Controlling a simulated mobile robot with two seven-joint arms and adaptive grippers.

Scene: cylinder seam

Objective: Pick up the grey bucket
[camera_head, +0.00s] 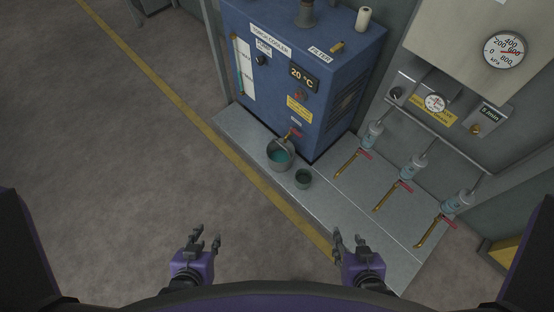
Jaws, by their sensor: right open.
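The grey bucket (280,167) stands upright on the metal ledge, below the red-handled tap (293,133) of the blue cooler. Teal liquid shows inside it. A smaller dark grey-green pot (303,181) stands just to its right and nearer to me. My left gripper (207,236) is at the bottom, left of centre, with its fingers apart and nothing between them. My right gripper (348,238) is at the bottom, right of centre, open and empty. Both grippers are well apart from the bucket, on the near side of it.
The blue cooler (270,75) stands behind the bucket. The metal ledge (335,208) is bare nearer to me. A yellow floor line (160,88) borders open floor at the left.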

